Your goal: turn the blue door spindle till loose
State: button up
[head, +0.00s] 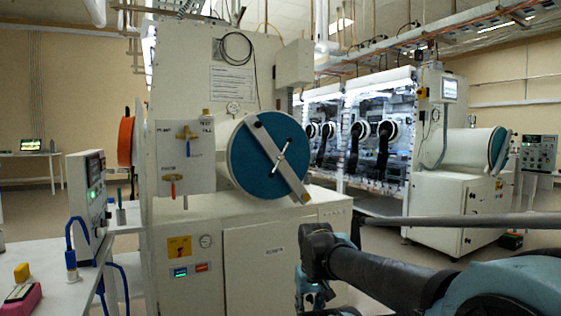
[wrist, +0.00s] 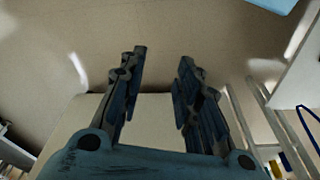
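The blue round door (head: 247,168) closes the end of the white antechamber in the head view. A grey bar lies slantwise across it. The spindle (head: 281,157), a small pale handle with thin arms, sits at the middle of the bar. My gripper (wrist: 163,62) is open in the wrist view, with its two dark fingers apart and nothing between them. In the head view my arm reaches in low at the right, below the door and well apart from it. My fingers are not clear there. A blue edge shows at the top right of the wrist view; I cannot tell what it is.
A valve panel (head: 185,158) stands left of the blue door, with an orange disc (head: 126,137) beyond it. A white cabinet (head: 262,258) is below the door. A side table (head: 50,262) with an instrument is at left. More gloveboxes (head: 360,130) stand behind at right.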

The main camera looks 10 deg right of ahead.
jog(key=w+a+r+n+t+y, duration=0.15)
jog(key=w+a+r+y, duration=0.35)
jog(key=w+r, duration=0.5)
jog(key=m+t+y, duration=0.1)
jog(key=t+y, duration=0.3)
jog(key=t, duration=0.8)
send_near(281, 157)
jog(key=x, duration=1)
jog(key=shift+w, duration=0.35)
jog(key=shift+d, duration=0.1)
jog(key=shift+c, duration=0.3)
grip_shut()
